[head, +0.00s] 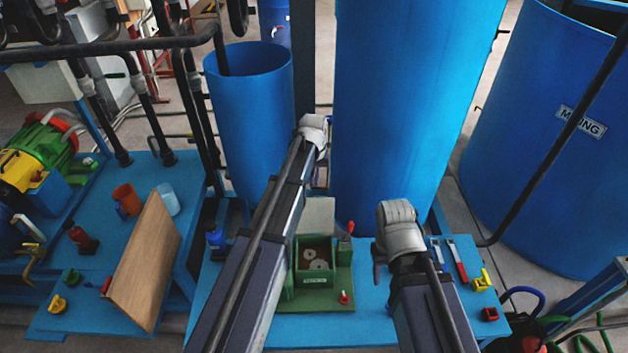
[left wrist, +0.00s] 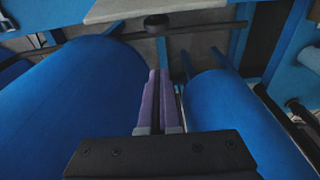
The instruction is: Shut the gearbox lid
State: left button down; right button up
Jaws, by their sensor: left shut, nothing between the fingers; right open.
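The gearbox (head: 315,278) is a green open-topped box on a green base, with pale gears (head: 318,264) visible inside. Its lid appears to be the pale grey panel (head: 318,215) standing raised behind the box. A pale panel (left wrist: 130,10) with a dark round knob (left wrist: 157,19) below it shows at the top of the left wrist view. My left gripper (head: 317,179) is beyond the raised panel, partly hidden by its wrist. Its purple fingers (left wrist: 160,75) are shut and empty. My right gripper (head: 378,264) is open, right of the gearbox, its fingers mostly hidden.
A red-knobbed lever (head: 350,228) stands beside the gearbox, and a small red knob (head: 344,297) is on its base. Large blue tanks (head: 405,110) rise behind. Tools (head: 457,262) lie at right on the blue table (head: 375,325). A wooden board (head: 145,262) leans at left.

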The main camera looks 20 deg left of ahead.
aim_at(314, 214)
pick_arm(q)
jog(key=s, duration=0.1)
jog(key=s+f, duration=0.1)
jog(key=s+d, duration=0.1)
jog(key=shift+s+f, duration=0.15)
jog(key=shift+s, duration=0.1)
pick_arm(e)
jog(key=shift+f, duration=0.65)
